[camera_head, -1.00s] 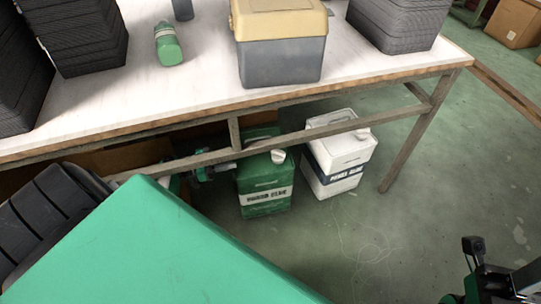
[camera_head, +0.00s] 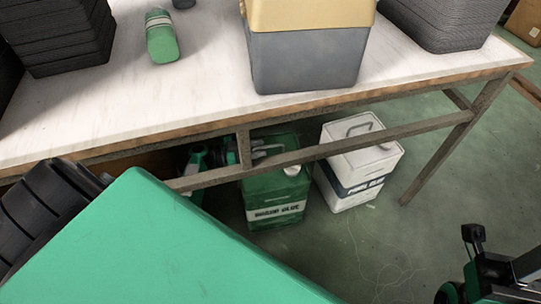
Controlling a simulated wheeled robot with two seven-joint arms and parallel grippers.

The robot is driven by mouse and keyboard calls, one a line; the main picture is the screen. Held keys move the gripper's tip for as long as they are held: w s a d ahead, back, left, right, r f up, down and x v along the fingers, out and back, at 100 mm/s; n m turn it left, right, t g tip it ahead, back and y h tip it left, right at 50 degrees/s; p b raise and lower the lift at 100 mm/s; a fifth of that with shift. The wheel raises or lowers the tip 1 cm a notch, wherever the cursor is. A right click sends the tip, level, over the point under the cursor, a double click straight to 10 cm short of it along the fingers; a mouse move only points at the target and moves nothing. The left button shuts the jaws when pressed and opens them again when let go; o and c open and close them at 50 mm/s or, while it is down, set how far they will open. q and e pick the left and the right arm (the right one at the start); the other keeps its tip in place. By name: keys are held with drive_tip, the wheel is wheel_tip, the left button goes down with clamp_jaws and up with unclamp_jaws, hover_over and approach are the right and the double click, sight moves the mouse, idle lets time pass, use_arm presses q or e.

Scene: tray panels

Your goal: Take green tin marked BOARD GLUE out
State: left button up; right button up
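The green tin (camera_head: 265,192) stands upright on the floor under the table, behind its lower rail. It has a white label band, partly readable as GLUE, and a pale cap. The rail crosses in front of its upper part. My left gripper (camera_head: 262,152) is under the table at the tin's upper left, close to its top. The rail and a short post partly cover it, so I cannot tell whether its fingers touch or hold the handle. My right gripper (camera_head: 474,246) is at the lower right edge, away from the tin; its fingers are unclear.
A white tin (camera_head: 350,165) with a dark band stands right of the green one. On the table (camera_head: 120,115) are a grey box with a yellow lid (camera_head: 305,60), a green bottle (camera_head: 162,38) and stacked black trays (camera_head: 60,35).

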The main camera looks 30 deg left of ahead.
use_arm(q)
drive_tip(key=x, duration=0.2)
drive_tip(key=shift+w+d, duration=0.25)
drive_tip(key=shift+d, duration=0.1)
drive_tip(key=shift+r, duration=0.1)
drive_tip(key=shift+c, duration=0.4)
clamp_jaws()
drive_tip(key=shift+s, duration=0.1)
idle(0.4)
drive_tip(key=shift+a+r, duration=0.1)
